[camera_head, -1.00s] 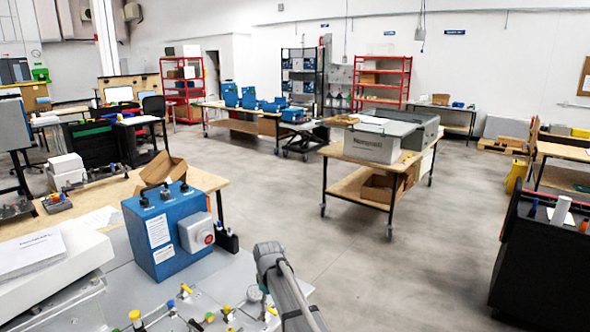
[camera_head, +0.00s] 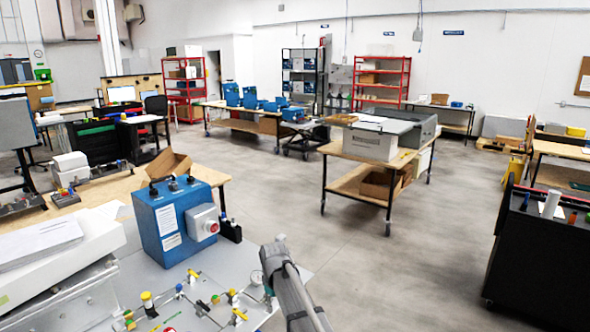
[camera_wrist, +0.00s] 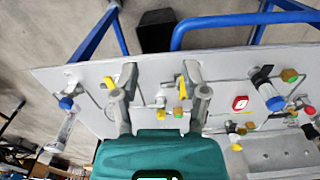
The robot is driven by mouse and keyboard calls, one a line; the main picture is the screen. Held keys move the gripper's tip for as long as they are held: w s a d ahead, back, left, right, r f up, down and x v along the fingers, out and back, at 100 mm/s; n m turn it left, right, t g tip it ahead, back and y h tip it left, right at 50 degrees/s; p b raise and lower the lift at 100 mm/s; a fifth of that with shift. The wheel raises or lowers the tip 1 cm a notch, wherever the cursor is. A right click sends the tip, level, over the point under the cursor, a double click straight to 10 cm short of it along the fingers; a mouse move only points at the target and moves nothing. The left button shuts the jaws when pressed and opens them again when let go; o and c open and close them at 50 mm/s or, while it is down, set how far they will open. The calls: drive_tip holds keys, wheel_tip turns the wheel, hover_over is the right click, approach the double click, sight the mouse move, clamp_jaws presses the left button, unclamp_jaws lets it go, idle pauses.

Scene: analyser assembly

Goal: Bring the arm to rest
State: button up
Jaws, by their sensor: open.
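My gripper (camera_wrist: 160,92) shows in the wrist view as a teal body with two grey fingers spread apart. It is open, with nothing held between the fingers. Behind the fingers lies a light grey panel (camera_wrist: 60,80) with tubing and valves. I cannot tell the exact gap between the fingertips and the panel fittings. In the head view my grey arm link (camera_head: 290,285) rises at the bottom middle, beside the right edge of the panel (camera_head: 240,270). The gripper itself is mostly hidden there.
A blue box (camera_head: 160,235) with a grey red-button unit stands at the panel's back. A white case (camera_head: 70,255) with papers is at left. A black cabinet (camera_head: 545,260) stands at right. The floor (camera_head: 400,260) between is clear.

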drive_tip(key=s+d+f+m+b, duration=0.3)
drive_tip(key=s+d+m, duration=0.2)
drive_tip(key=s+d, duration=0.4)
drive_tip(key=s+d+f+m+b, duration=0.3)
drive_tip(key=s+d, duration=0.7)
drive_tip(key=d, duration=0.4)
drive_tip(key=shift+s+f+m+b, duration=0.25)
drive_tip(key=shift+f+m+b, duration=0.1)
drive_tip(key=shift+m, duration=0.55)
